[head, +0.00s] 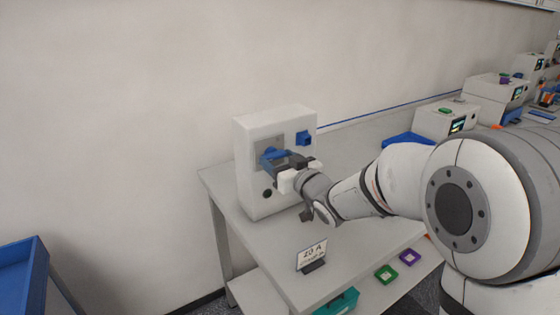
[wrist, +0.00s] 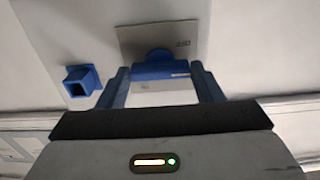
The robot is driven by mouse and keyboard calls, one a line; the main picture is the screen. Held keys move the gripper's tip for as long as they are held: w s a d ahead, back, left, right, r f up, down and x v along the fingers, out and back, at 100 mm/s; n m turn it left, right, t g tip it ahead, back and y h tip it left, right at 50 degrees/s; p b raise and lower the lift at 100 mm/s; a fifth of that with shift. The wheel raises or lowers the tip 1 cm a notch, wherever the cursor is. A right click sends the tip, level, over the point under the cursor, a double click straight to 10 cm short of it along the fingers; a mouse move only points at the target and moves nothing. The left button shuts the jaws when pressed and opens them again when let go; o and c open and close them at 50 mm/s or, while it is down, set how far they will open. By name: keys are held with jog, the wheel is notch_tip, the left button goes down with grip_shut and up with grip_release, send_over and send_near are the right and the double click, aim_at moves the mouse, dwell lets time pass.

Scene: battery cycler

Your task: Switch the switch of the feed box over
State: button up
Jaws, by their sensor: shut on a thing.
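The feed box (head: 251,126) is a white upright box at the left end of the bench in the head view. A grey plate (head: 262,142) is on its front, and also shows in the wrist view (wrist: 135,35) with small lettering that looks like OFF, upside down. The switch (wrist: 160,70) has a blue and white handle standing out from this plate. My gripper (head: 274,158) is at the plate, its two blue fingers on either side of the handle and shut on it. In the head view the fingers hide most of the handle.
A blue square socket (head: 303,138) sits beside the plate, close to my fingers in the wrist view (wrist: 82,80). A small sign (head: 312,252) stands on the bench (head: 265,255) before the box. White devices (head: 445,118) line the bench at right; a blue bin (head: 22,275) is at lower left.

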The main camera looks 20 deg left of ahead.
jog(key=shift+m, duration=0.3)
jog(key=m, duration=0.4)
jog(key=m+p, duration=0.1)
jog(key=m, duration=0.3)
jog(key=m+p, duration=0.1)
jog(key=m, duration=0.4)
jog(key=shift+p, duration=0.3)
jog(key=m+p, duration=0.1)
jog(key=m, duration=0.3)
jog(key=shift+m, duration=0.3)
jog(key=o, duration=1)
